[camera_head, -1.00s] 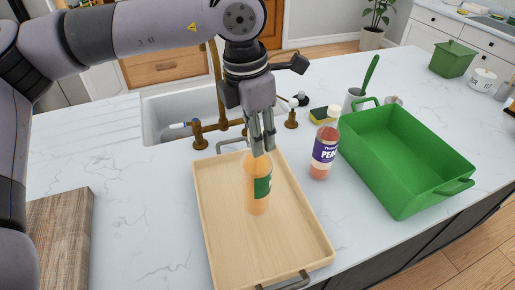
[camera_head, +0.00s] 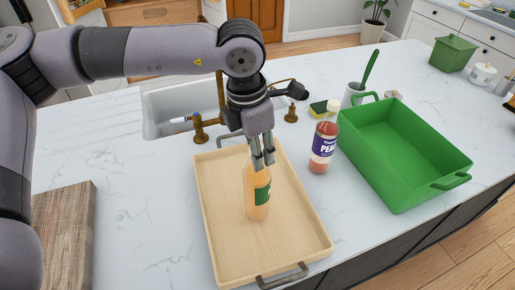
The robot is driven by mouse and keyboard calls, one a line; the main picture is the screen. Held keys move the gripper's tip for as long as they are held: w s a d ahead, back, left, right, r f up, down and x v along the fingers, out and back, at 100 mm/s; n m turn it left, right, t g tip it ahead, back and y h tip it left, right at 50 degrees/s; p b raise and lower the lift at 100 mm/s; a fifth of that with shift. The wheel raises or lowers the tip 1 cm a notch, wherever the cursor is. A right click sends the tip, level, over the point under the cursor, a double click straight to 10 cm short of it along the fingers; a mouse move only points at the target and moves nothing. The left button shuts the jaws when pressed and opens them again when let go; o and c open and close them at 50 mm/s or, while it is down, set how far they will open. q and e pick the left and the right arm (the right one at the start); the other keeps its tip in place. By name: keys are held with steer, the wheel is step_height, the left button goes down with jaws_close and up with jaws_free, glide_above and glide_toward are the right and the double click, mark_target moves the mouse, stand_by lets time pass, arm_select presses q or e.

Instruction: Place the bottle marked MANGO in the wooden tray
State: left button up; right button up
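An orange bottle (camera_head: 257,195) with a green label is upright over the middle of the wooden tray (camera_head: 222,236). Only the edge of its lettering shows, so I cannot read the name. My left gripper (camera_head: 263,163) comes down from above, its fingers closed around the bottle's top, which they partly hide. The bottle's base appears at or very near the tray floor; I cannot tell if it touches. A pinkish-red bottle (camera_head: 322,148) with a purple label starting "PEA" stands on the counter right of the tray. My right gripper is not in view.
A green handled bin (camera_head: 400,190) stands right of the pinkish bottle. A sponge (camera_head: 318,110) and a utensil crock (camera_head: 352,96) are behind. A sink (camera_head: 165,103) with brass taps lies beyond the tray. A wooden board (camera_head: 64,235) is at left; bare counter lies between.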

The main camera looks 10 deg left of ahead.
arm_select(q)
steer(key=o, duration=0.3)
steer(key=shift+o, duration=0.2)
steer(key=shift+r, duration=0.1)
steer(key=shift+r+p, duration=0.15)
steer(key=shift+p, duration=0.15)
steer(key=shift+r+b, duration=0.3)
step_height(320, 180, up, 11)
steer(key=s+a+b, duration=0.1)
steer(key=b, duration=0.1)
